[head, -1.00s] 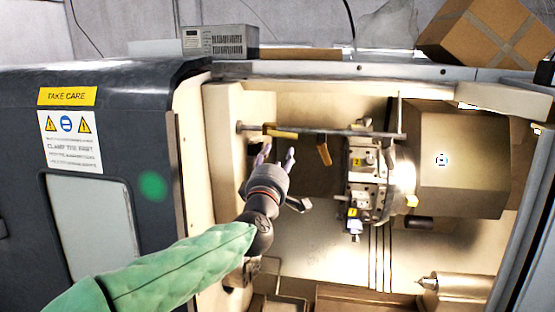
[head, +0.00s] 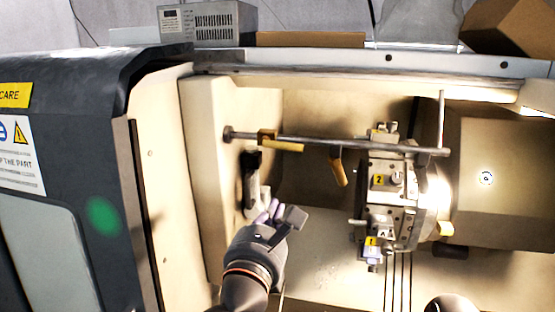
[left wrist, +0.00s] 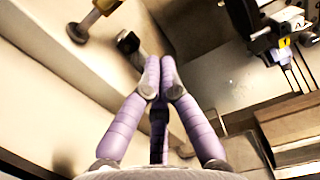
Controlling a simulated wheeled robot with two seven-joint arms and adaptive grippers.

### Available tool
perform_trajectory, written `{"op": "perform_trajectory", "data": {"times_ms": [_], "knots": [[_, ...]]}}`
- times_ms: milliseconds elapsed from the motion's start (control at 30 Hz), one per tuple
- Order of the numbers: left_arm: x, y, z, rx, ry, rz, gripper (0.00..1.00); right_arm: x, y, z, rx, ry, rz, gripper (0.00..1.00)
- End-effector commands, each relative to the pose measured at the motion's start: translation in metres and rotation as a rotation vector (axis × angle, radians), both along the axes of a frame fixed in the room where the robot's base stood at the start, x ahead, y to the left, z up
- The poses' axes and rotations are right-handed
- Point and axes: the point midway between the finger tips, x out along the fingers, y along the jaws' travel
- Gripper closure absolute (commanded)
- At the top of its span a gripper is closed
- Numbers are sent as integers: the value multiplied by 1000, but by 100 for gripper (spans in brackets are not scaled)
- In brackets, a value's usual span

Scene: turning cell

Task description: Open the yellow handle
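A yellow handle (head: 283,146) sits on the horizontal metal bar inside the machine. A second yellow handle (head: 338,170) hangs from the bar to its right. I cannot tell which one the task means. A yellow part on the bar also shows at the top of the left wrist view (left wrist: 106,5). My left gripper (head: 272,210) is below the bar and apart from both yellow handles. In the left wrist view its purple fingers (left wrist: 160,68) are close together with nothing visible between them. My right gripper is not in view.
A dark lever (head: 251,172) on the left inner wall is close beyond my left gripper. The tool block (head: 380,182) stands to the right. The grey door (head: 60,120) is at the left. A grey box (head: 208,22) is on top at the back.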

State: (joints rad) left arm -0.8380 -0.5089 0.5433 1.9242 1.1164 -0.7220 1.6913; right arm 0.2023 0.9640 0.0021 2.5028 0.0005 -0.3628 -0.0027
Motion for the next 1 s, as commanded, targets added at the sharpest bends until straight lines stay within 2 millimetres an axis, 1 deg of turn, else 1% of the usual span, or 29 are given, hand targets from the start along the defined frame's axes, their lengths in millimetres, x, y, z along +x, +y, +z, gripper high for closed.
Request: {"op": "perform_trajectory", "data": {"times_ms": [33, 100, 167, 267, 733, 800, 1000], "knots": [[-3, 0, -2, -27, 8, -5, 100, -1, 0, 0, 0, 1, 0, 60], [-3, -1, -3, -44, 15, -7, 100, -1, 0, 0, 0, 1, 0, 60], [1, -2, -3, -48, 17, -7, 100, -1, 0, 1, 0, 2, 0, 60], [12, -4, -2, -44, 17, -5, 100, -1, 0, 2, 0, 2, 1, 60], [97, -21, 2, -42, 18, -5, 100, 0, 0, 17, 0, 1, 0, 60], [96, -22, 18, -45, 14, -8, 100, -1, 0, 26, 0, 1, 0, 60], [99, -24, 36, -45, 15, -7, 100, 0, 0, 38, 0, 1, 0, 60]]}}
